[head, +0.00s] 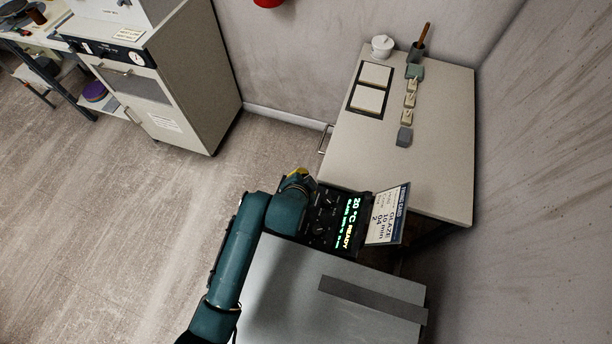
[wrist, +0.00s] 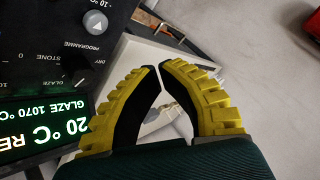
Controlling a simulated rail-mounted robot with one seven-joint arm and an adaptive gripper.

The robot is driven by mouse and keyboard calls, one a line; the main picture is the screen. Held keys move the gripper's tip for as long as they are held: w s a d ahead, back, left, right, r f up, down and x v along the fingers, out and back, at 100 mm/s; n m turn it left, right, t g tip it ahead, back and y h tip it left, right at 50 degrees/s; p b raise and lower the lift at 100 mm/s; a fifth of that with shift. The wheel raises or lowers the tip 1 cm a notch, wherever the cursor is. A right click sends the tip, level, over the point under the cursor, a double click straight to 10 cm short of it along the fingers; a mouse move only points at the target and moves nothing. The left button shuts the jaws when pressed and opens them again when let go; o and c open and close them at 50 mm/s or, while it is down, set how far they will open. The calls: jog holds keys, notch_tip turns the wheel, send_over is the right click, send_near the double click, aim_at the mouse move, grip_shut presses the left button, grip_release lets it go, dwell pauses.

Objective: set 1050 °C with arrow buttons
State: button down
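The kiln control panel (head: 318,228) is dark, with knobs and a lit display (head: 348,222) reading 20 °C READY. In the wrist view the display (wrist: 45,130) appears upside down, and its smaller line reads GLAZE 1070 °C. A round grey button with a light triangle (wrist: 96,22) lies beside a "-10 °C" label, near the word PROGRAMME. My gripper (wrist: 158,68) has yellow ribbed fingers with their tips together and nothing visible between them. It is beside the panel's edge, apart from the triangle button. In the head view my gripper (head: 298,174) is partly hidden by my arm.
A firing card (head: 387,216) marked GLAZE stands beside the display. A pale table (head: 440,150) behind holds tiles, small blocks and a white pot (head: 382,46). A tall cabinet (head: 185,80) stands back left. Open floor lies left of my arm.

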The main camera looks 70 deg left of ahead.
notch_tip(320, 180, down, 5)
jog(key=b, duration=0.4)
jog(key=shift+f, duration=0.8)
dwell(0.5)
jog(key=shift+f, duration=0.4)
jog(key=shift+f+b, duration=0.4)
jog(key=shift+f, duration=0.15)
dwell(0.4)
jog(key=shift+r, duration=0.1)
jog(key=shift+r+p, duration=0.85)
jog(key=shift+p, duration=0.2)
